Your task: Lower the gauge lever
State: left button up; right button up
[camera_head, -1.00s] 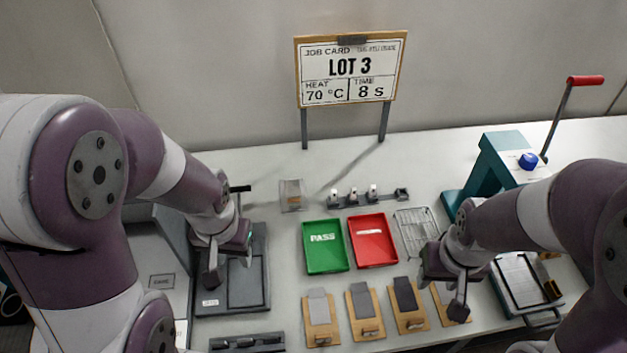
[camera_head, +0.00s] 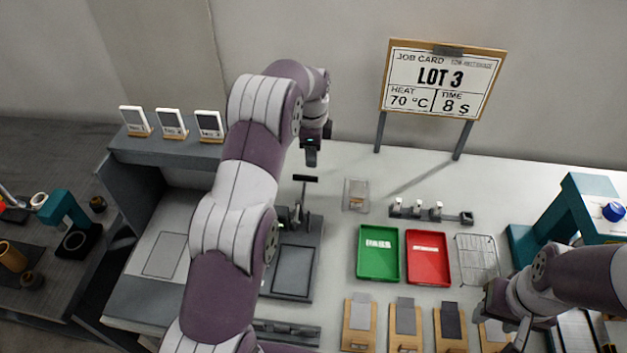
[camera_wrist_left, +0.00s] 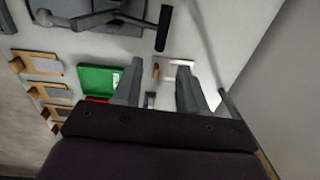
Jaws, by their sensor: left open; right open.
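The gauge (camera_head: 293,270) is a dark grey flat device left of the trays. Its lever stands up at its back and ends in a black bar handle (camera_head: 305,178). In the left wrist view the lever's arm (camera_wrist_left: 105,17) and black handle (camera_wrist_left: 164,28) show at the top, ahead of the fingers. My left gripper (camera_head: 312,157) is open and empty, above and just behind the handle, apart from it. Its spread fingers (camera_wrist_left: 158,85) show in the left wrist view. My right gripper (camera_head: 512,325) is open near the boards at the right, partly hidden by its own arm.
A green tray (camera_head: 378,272) and a red tray (camera_head: 428,280) lie right of the gauge. A small clear box (camera_head: 356,195) stands near the handle. Several clipped boards (camera_head: 405,342) line the front. A teal press (camera_head: 585,215) stands at right. The job card (camera_head: 443,82) stands behind.

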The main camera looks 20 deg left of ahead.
aim_at(315, 177)
pick_arm(q)
jog(key=f+p, duration=0.1)
jog(key=f, duration=0.2)
jog(key=f+p, duration=0.1)
jog(key=f, duration=0.3)
jog(key=w+f, duration=0.1)
jog(key=f, duration=0.2)
jog(key=shift+f+p, duration=0.35)
jog(key=shift+p, duration=0.05)
jog(key=shift+s+d+f, duration=0.1)
jog(key=shift+f, duration=0.35)
grip_shut()
